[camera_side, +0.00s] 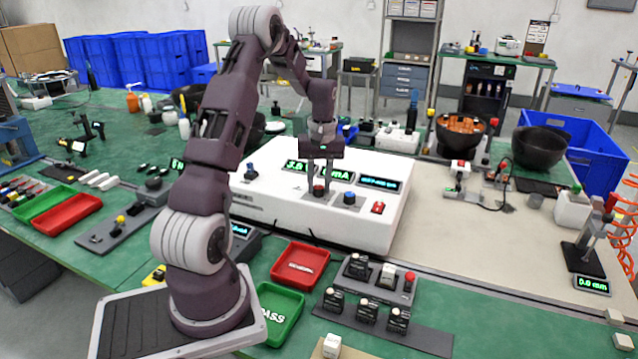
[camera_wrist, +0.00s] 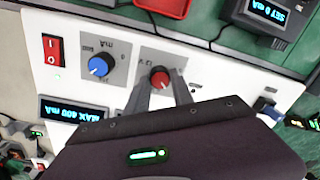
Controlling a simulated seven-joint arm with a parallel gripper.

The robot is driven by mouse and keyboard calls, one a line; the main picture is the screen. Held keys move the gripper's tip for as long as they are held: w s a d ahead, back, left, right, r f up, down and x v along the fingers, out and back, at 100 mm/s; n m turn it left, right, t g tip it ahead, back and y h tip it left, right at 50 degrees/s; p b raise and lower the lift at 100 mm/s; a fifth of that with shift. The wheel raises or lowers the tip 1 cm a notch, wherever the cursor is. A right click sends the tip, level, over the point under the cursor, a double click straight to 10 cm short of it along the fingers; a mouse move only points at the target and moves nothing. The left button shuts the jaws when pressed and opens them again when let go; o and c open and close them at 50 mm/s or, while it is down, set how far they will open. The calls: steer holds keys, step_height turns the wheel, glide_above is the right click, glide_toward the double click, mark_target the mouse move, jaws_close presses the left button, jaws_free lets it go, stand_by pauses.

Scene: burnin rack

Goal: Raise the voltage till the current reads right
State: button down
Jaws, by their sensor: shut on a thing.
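A white power supply (camera_side: 285,222) stands on the bench in the side view. Its red knob (camera_wrist: 160,77) is labelled V in the wrist view. My gripper (camera_side: 318,187) points down with its fingers shut on the red knob, one on each side. A blue knob (camera_wrist: 99,66), labelled mA, sits beside it and is untouched. A large green display (camera_side: 320,171) seems to start with 3.8 V; my gripper hides part of it, and its current figure is unclear. A smaller blue display (camera_wrist: 74,114) shows a MAX value in mA, upside down in the wrist view.
A red rocker switch (camera_wrist: 53,50) is near the blue knob. A red tray (camera_side: 300,264), a green PASS tray (camera_side: 279,314) and a fixture with small modules (camera_side: 375,281) lie in front of the supply. A separate small meter (camera_wrist: 268,14) stands nearby.

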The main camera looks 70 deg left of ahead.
mark_target(321, 187)
steer(key=shift+d+m, duration=0.1)
steer(key=shift+m, duration=2.7)
steer(key=c, duration=1.1)
jaws_free()
step_height(321, 187, up, 7)
steer(key=shift+w+d+r, duration=0.1)
steer(key=shift+w, duration=0.05)
